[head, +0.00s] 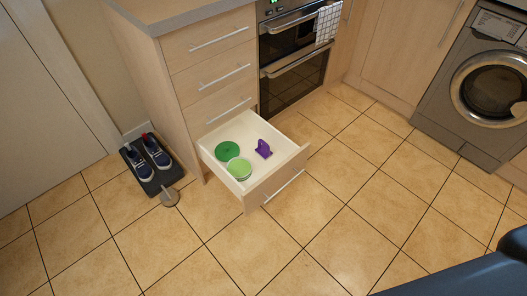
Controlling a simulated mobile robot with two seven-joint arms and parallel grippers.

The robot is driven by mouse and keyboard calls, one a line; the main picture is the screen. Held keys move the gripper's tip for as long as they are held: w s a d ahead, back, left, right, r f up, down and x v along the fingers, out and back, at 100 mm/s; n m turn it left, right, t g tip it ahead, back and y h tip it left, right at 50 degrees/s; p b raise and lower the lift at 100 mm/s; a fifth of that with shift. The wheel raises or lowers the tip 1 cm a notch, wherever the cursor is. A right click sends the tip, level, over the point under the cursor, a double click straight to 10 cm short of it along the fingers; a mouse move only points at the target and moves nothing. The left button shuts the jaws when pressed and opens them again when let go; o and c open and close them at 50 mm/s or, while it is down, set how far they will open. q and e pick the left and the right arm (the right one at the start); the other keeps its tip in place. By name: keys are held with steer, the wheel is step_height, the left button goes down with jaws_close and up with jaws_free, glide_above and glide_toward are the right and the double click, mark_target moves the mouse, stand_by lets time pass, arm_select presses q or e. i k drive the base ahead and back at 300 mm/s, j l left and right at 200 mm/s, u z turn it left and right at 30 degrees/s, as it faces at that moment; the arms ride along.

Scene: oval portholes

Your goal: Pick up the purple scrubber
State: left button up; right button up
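The purple scrubber (263,149) lies inside the open bottom drawer (287,172), toward the drawer's right side. It has a flat base and an upright part. In the drawer to its left are a dark green round item (227,151) and a light green round container (239,168). The scrubber looks uncovered and apart from both. Neither of my grippers shows in the head view. A dark part at the lower right corner looks like part of my own body.
The drawer juts from a wooden cabinet below closed drawers. An oven (293,55) and a washing machine (481,88) stand to the right. Shoes (157,152) sit on a dark mat (150,184) at left, by a small round object (169,197). The tiled floor in front is clear.

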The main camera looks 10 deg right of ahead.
mark_target(262, 150)
steer(key=u, duration=0.25)
steer(key=i+l+u, duration=0.1)
steer(key=l+u, duration=0.6)
steer(key=u, duration=0.15)
steer(key=l+u, duration=0.3)
steer(key=l, duration=1.7)
steer(key=i+j, duration=0.15)
steer(key=i, duration=0.35)
steer(key=u, duration=0.05)
